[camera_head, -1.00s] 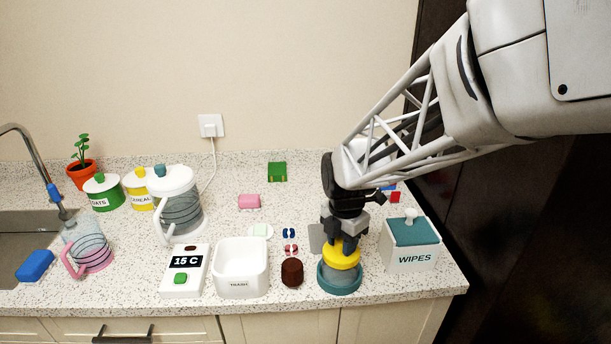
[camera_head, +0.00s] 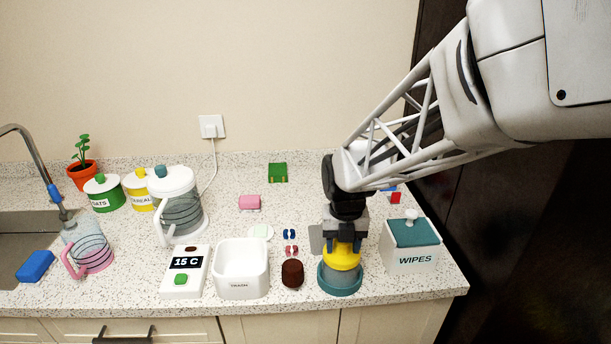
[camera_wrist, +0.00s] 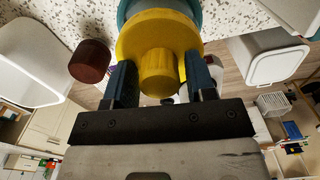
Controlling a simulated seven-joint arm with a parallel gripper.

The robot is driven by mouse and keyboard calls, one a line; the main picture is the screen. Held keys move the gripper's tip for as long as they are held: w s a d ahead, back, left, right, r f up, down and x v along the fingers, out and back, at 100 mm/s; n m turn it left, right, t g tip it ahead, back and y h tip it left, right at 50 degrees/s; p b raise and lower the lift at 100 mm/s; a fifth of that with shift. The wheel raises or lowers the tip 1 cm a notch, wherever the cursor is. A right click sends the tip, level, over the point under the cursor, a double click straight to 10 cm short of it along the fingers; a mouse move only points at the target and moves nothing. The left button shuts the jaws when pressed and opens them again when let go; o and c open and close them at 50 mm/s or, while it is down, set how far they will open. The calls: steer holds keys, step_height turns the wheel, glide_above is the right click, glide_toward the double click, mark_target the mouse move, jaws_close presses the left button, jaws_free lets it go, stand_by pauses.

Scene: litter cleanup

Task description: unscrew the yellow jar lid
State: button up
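The yellow jar lid (camera_head: 341,258) sits on a jar with a teal base (camera_head: 340,280), near the counter's front edge. In the wrist view the lid (camera_wrist: 130,45) shows as a yellow disc with a round knob (camera_wrist: 158,72) in its middle. My gripper (camera_head: 344,246) is right above the lid, pointing down. In the wrist view its two dark fingers (camera_wrist: 158,75) stand on either side of the knob, with small gaps, so it looks open. Most of the jar's body is hidden under the lid and behind the base.
A dark red-brown cylinder (camera_head: 292,274) stands just left of the jar, beside a white trash bin (camera_head: 240,287). A wipes box (camera_head: 411,262) with a teal top stands close on the right. A grey flat piece (camera_head: 316,238) lies behind the jar.

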steer(key=shift+o, duration=0.3)
steer(key=shift+r, duration=0.4)
stand_by(0.3)
